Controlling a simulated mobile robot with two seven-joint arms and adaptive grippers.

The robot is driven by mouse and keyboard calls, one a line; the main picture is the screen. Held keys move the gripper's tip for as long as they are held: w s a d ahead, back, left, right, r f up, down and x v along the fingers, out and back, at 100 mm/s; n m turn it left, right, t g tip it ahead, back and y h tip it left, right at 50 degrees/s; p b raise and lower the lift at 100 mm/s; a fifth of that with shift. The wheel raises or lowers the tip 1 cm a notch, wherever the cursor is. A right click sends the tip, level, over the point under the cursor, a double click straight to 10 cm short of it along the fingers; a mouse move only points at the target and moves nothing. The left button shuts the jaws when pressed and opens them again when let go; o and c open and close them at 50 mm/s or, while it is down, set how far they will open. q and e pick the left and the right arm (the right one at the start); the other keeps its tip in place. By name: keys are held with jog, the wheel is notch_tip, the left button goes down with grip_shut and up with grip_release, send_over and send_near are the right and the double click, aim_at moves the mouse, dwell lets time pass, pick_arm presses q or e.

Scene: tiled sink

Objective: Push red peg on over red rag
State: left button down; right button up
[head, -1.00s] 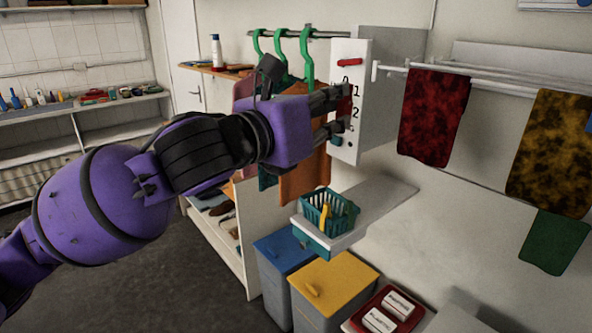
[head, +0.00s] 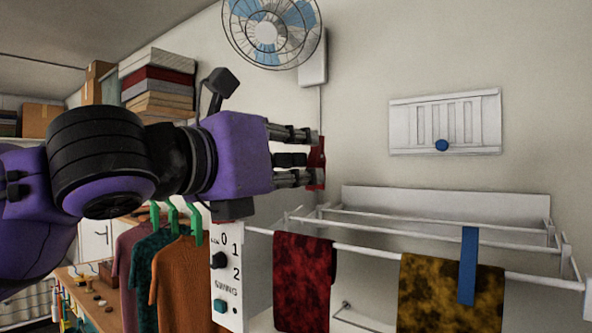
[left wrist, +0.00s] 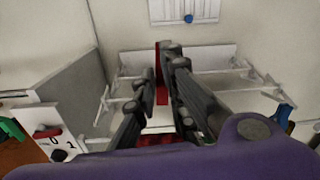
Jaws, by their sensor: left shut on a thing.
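The red peg (head: 317,160) is held upright between the fingertips of my left gripper (head: 312,157). It also shows in the left wrist view (left wrist: 162,88), between the two dark fingers. My left gripper is shut on it, above the drying rack. The red rag (head: 303,282), dark red and mottled, hangs over the front rail, below the peg and apart from it. In the left wrist view a bit of the rag (left wrist: 160,139) shows low between the fingers. My right gripper is not in view.
A yellow-brown rag (head: 450,295) hangs further right on the rail, with a blue peg (head: 468,265) on it. The white drying rack (head: 540,275) has several bars. A control panel (head: 228,280) stands left of the red rag. A fan (head: 268,32) is above.

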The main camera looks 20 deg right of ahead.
aim_at(309, 190)
pick_arm(q)
jog(key=shift+s+a+f, duration=0.1)
jog(key=shift+a+f, duration=0.05)
jog(key=shift+f, duration=2.55)
jog(key=shift+s+a, duration=0.1)
jog(key=shift+a, duration=0.05)
jog(key=shift+f, duration=2.6)
jog(key=c, duration=1.7)
grip_release()
jog(key=shift+c, duration=0.2)
